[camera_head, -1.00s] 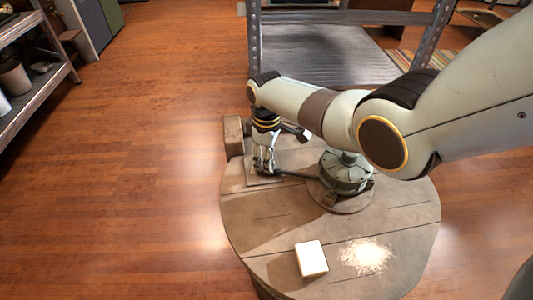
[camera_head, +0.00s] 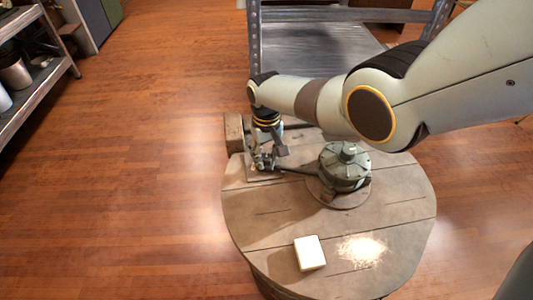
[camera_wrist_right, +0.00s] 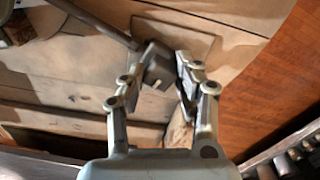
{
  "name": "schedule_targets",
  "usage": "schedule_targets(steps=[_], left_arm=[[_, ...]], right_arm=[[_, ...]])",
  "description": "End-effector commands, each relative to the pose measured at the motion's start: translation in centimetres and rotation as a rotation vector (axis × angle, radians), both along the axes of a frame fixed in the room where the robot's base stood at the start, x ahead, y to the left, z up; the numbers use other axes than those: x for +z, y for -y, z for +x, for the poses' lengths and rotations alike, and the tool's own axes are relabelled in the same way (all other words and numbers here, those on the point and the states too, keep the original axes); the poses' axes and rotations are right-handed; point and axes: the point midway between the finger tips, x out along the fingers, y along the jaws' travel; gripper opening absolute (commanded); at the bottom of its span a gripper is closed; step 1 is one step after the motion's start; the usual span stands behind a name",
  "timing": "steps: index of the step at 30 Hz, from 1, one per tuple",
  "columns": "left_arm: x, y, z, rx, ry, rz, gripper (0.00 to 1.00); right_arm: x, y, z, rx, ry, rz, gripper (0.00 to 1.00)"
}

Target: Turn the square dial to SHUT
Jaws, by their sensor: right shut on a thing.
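The square dial (camera_wrist_right: 156,68) shows in the right wrist view as a dark square block between my fingertips, at the end of a dark rod. Under it lies a flat square plate (camera_wrist_right: 190,45). In the head view my right gripper (camera_head: 262,162) points down at the plate on the far left part of the round wooden table (camera_head: 270,225). It is shut on the square dial and hides most of it. The rod runs right to a grey-green round housing (camera_head: 344,168). No SHUT marking is legible. My left gripper is not in view.
A white block (camera_head: 309,253) and a pale powdery patch (camera_head: 362,250) are on the near part of the table. A wooden block (camera_head: 234,132) stands at its far left edge. A metal shelf (camera_head: 315,50) stands behind.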

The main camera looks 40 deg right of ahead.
Motion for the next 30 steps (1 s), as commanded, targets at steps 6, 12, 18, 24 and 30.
schedule_targets(steps=[6, 12, 18, 24, 30], left_arm=[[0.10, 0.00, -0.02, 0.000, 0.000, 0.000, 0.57], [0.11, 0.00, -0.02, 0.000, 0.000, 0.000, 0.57], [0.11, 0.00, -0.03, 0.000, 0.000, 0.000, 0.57], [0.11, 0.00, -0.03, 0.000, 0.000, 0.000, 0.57], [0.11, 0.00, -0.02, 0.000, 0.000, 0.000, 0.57]], right_arm=[[-0.03, -0.01, -0.04, -0.048, -0.001, 0.000, 0.00], [-0.05, -0.01, -0.04, -0.061, -0.001, 0.000, 0.00], [-0.04, -0.02, -0.04, -0.060, -0.001, 0.000, 0.00], [-0.04, -0.02, -0.04, -0.059, -0.001, 0.000, 0.49], [-0.02, -0.01, -0.02, -0.059, 0.000, 0.000, 0.55]])
